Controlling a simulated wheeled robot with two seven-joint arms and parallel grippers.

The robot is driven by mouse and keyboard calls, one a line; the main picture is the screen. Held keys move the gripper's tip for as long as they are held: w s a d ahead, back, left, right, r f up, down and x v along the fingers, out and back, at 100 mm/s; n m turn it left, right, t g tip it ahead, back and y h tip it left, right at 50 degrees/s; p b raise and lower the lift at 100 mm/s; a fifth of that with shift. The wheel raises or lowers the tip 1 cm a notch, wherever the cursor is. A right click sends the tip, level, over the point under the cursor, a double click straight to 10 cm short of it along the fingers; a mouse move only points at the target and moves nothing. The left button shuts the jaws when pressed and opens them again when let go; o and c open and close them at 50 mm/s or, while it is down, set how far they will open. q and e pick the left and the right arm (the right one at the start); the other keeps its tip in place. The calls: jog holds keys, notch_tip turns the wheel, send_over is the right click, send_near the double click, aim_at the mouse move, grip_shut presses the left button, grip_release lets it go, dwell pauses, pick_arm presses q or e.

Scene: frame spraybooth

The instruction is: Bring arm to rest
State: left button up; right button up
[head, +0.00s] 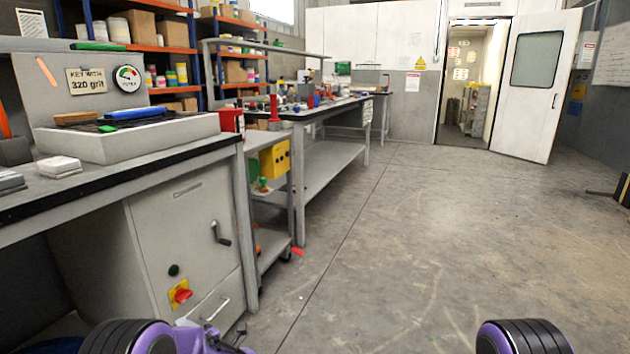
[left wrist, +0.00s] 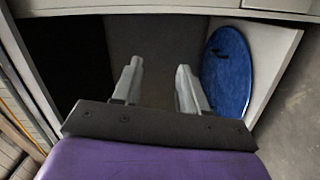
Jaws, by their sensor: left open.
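My left gripper (left wrist: 158,78) shows in the left wrist view. Its two grey fingers are apart, with nothing between them. It points towards a dark recess framed by pale panels. Whether it touches anything there cannot be told. In the head view, purple and black parts of my own arms show at the bottom left and bottom right edges. Neither gripper's fingers show in the head view, and my right gripper is in no view.
A grey workbench cabinet (head: 185,240) with a red-yellow switch (head: 180,295) stands close at left. A blue oval disc (left wrist: 228,70) is right of my left fingers. A trolley (head: 275,245) and second bench (head: 330,165) stand beyond. Open floor (head: 430,250) lies ahead and right.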

pick_arm(q)
jog(key=s+d+f+m+h+b, duration=0.35)
jog(key=s+f+m+h, duration=0.55)
jog(key=s+f+m, duration=0.95)
jog(key=s+f+m+g+h+b, duration=0.1)
jog(key=s+f+g+h+b, duration=0.2)
jog(key=s, duration=0.9)
jog(key=s+f+m+g+b, duration=0.2)
jog(key=s+f+g+b, duration=0.3)
jog(key=s, duration=0.6)
notch_tip(320, 180, up, 35)
jog(key=a+t+p, duration=0.1)
jog(key=t+p, duration=0.1)
jog(key=p, duration=3.5)
jog(key=shift+w, duration=0.25)
